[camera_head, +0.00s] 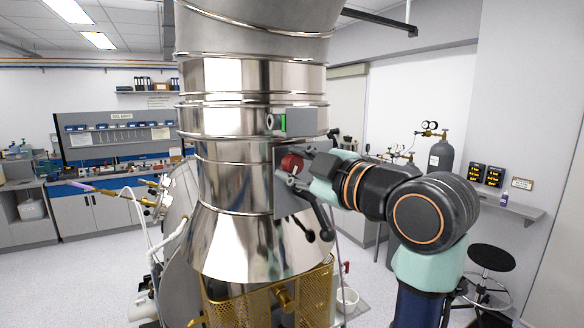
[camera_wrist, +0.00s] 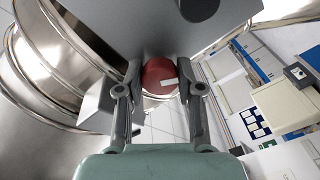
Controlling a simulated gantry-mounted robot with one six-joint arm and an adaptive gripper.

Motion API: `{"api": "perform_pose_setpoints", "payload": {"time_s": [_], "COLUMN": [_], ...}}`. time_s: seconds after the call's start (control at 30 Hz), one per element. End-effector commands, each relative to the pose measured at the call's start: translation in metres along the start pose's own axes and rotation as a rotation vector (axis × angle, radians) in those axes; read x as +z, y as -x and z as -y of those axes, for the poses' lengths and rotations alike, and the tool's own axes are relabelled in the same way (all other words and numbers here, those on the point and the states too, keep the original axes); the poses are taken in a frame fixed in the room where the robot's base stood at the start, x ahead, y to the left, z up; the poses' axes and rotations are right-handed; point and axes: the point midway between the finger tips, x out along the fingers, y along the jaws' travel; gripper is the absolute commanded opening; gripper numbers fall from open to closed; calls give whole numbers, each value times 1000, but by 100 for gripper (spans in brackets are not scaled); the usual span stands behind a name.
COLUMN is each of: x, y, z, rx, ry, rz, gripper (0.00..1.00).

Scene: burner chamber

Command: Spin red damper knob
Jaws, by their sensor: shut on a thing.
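The red damper knob (camera_head: 291,163) sits on a grey panel (camera_head: 284,200) on the side of the shiny metal duct. My gripper (camera_head: 296,165) reaches in from the right in the head view. In the wrist view my gripper (camera_wrist: 160,82) has one finger on each side of the knob, shut on it. Part of the knob is hidden by the fingers in the head view.
A grey box with a green light (camera_head: 283,122) is mounted above the knob. A dark handle (camera_head: 318,225) hangs below the panel. The metal duct (camera_head: 232,150) stands close on the left. A gas cylinder (camera_head: 440,160) and a stool (camera_head: 492,258) are at the right.

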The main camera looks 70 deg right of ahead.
Motion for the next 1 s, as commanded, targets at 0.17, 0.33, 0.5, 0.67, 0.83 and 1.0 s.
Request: {"api": "perform_pose_setpoints", "payload": {"time_s": [0.17, 0.33, 0.5, 0.67, 0.83, 1.0], "x": [0, 1, 1, 0, 0, 0], "y": [0, 0, 0, 0, 0, 0], "z": [0, 1, 2, 1, 0, 1], "rx": [-1, -1, 0, 0, 0, 0], "ry": [1, 125, 494, 687, 700, 759], "rz": [0, 0, -1, -1, 0, 0], "gripper": [0, 0, 0, 0, 0, 0]}}
